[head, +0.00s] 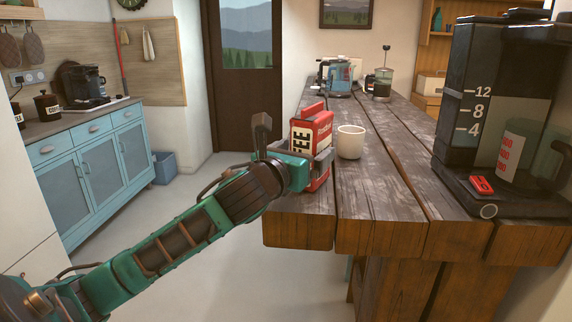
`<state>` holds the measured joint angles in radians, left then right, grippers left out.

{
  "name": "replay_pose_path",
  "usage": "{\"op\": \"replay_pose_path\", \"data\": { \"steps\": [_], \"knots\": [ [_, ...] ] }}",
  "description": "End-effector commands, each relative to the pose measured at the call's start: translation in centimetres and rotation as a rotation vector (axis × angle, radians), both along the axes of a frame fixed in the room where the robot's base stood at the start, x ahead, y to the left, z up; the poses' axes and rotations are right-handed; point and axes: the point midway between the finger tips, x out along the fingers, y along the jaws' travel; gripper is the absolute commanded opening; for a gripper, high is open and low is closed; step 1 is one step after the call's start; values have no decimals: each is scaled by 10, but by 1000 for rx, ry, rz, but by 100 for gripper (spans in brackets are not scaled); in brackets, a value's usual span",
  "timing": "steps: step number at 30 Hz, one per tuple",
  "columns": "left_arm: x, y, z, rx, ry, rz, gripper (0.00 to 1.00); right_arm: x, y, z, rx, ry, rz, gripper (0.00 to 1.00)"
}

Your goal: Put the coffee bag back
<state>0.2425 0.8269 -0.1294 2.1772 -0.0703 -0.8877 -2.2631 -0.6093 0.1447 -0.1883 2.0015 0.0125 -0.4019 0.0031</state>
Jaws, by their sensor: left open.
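The red coffee bag (322,140) stands upright near the left front edge of the wooden counter, with "FEE" and smaller lettering showing on its faces. My left gripper (310,160) is at the bag, its fingers beside the bag's lower half. The jaws are open, and I cannot tell whether a finger touches the bag. Part of the bag is hidden behind the gripper. My right gripper is not in view.
A white mug (350,142) stands just right of the bag. A large coffee maker (485,190) fills the counter's right side. A kettle (338,78) and a French press (380,84) stand farther back. Blue cabinets (100,170) line the left wall.

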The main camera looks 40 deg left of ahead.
Motion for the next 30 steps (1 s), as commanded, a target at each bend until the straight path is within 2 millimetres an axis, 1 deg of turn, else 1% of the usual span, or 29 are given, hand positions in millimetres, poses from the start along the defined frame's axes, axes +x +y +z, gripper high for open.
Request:
{"op": "replay_pose_path", "data": {
  "steps": [1, 3, 6, 9, 12, 18, 30],
  "knots": [
    [-11, -2, -1, 4, 3, -2, 94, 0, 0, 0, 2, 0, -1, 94],
    [-25, -4, -1, 4, 3, -2, 94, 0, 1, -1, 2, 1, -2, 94],
    [-42, -7, -1, 4, 3, -1, 94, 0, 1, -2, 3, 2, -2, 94],
    [-58, -10, -1, 3, 1, -3, 94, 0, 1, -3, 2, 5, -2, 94],
    [-68, -10, -1, 1, 2, 0, 94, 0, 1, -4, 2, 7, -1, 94],
    [-81, -13, 0, 0, 0, -1, 94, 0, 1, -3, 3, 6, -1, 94],
    [-82, -13, 0, 0, -1, 0, 94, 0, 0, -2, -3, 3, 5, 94]
  ]
}}
